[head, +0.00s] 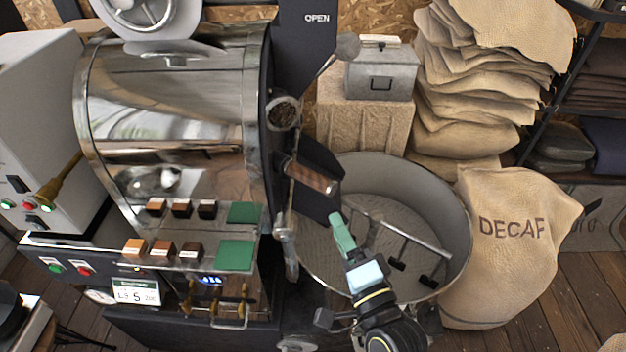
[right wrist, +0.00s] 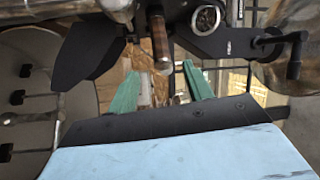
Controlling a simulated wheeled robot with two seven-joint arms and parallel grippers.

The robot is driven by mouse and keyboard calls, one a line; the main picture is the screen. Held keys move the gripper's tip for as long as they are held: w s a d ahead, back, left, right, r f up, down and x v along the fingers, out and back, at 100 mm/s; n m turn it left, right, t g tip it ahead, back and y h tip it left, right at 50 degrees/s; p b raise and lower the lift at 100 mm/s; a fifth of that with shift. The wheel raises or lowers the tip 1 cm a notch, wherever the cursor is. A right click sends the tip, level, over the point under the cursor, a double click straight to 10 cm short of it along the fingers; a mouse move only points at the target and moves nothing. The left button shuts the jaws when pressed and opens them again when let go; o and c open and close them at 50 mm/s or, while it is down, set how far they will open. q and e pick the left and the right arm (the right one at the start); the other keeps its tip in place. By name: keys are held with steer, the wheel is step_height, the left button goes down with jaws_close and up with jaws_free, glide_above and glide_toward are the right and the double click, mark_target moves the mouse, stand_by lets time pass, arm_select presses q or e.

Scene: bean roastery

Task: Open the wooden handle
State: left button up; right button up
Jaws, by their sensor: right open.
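The wooden handle (head: 312,178) is a short brown grip on the front of the shiny roaster drum (head: 165,120), beside a dark chute plate. In the right wrist view the wooden handle (right wrist: 160,42) points toward the camera, just beyond the green fingertips and roughly centred between them. My right gripper (head: 340,222) is open and empty, below and to the right of the handle, apart from it. Its two green fingers also show spread in the right wrist view (right wrist: 160,88). My left gripper is not in view.
A round cooling tray (head: 455,215) with stirring arms lies below and behind my right gripper. A metal lever with a ball knob (head: 347,46) rises above the handle. A burlap DECAF sack (head: 510,265) stands at right. A grey box (head: 380,75) sits behind.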

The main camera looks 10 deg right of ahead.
mark_target(313, 179)
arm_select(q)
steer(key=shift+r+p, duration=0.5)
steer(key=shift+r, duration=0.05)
arm_select(e)
steer(key=x, duration=1.3)
steer(key=shift+r, duration=0.1)
